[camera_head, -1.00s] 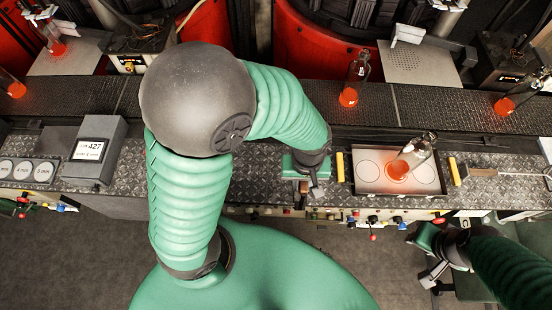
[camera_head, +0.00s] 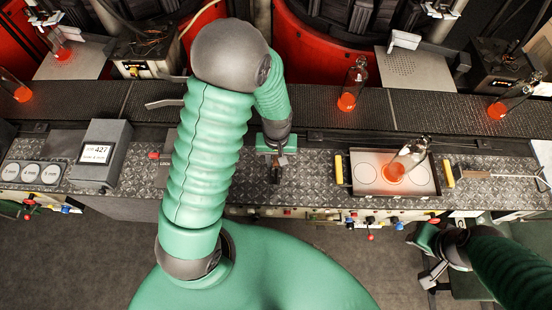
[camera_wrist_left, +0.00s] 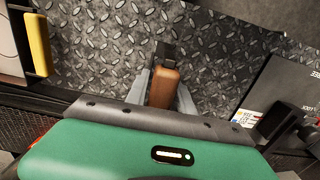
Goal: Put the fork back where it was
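A fork-like tool (camera_head: 470,173) with a wooden handle and a thin metal rod lies on the counter right of the tray. My left gripper (camera_head: 277,172) points down over the metal counter, left of the tray. In the left wrist view a second wooden handle (camera_wrist_left: 165,88) with a dark metal end sits between the two fingers of my left gripper (camera_wrist_left: 163,82). The fingers flank it closely; I cannot tell whether they clamp it. My right gripper (camera_head: 432,274) hangs in front of the counter, fingers apart, empty.
A tray (camera_head: 367,156) with yellow handles holds a glowing bottle (camera_head: 404,160). More glowing bottles stand on the dark conveyor (camera_head: 300,103) behind. A grey display box (camera_head: 98,155) stands at left. Diamond-plate counter (camera_head: 318,180) is clear between left gripper and tray.

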